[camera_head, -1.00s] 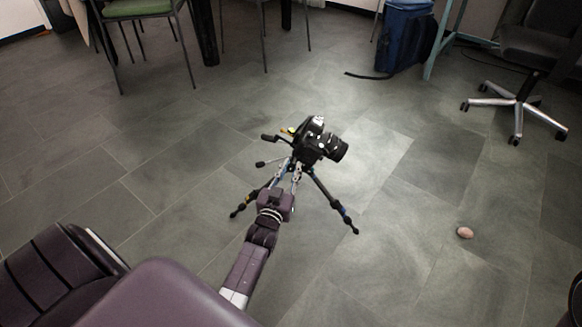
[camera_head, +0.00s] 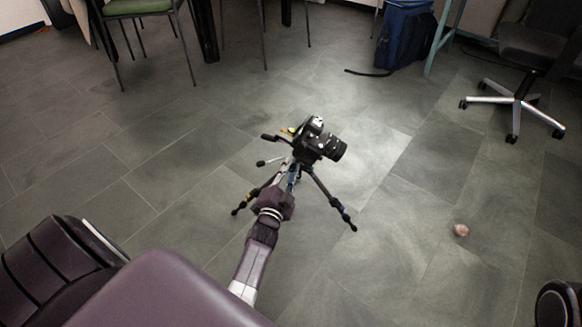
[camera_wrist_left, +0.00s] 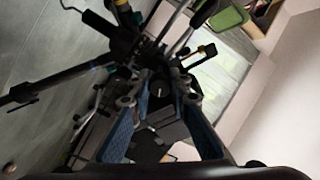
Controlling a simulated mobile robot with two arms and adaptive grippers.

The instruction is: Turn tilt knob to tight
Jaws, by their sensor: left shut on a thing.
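A black camera (camera_head: 318,145) sits on a small tripod (camera_head: 322,190) with spread dark legs on the floor. My left gripper (camera_head: 291,178) reaches up to the tripod head just below the camera. In the left wrist view, its two blue-grey fingers (camera_wrist_left: 161,96) stand either side of a dark round tilt knob (camera_wrist_left: 160,89) with a pale mark, and are shut on it. The exact contact is hard to make out in the dark. A pan handle (camera_head: 270,162) sticks out to the left of the head. My right gripper is not in view.
Grey tiled floor (camera_head: 150,180) is clear around the tripod. A small pinkish-brown round thing (camera_head: 461,230) lies to the right. A wheeled chair (camera_head: 513,100), a blue bag (camera_head: 405,40) and a green-seated chair (camera_head: 137,7) stand farther back.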

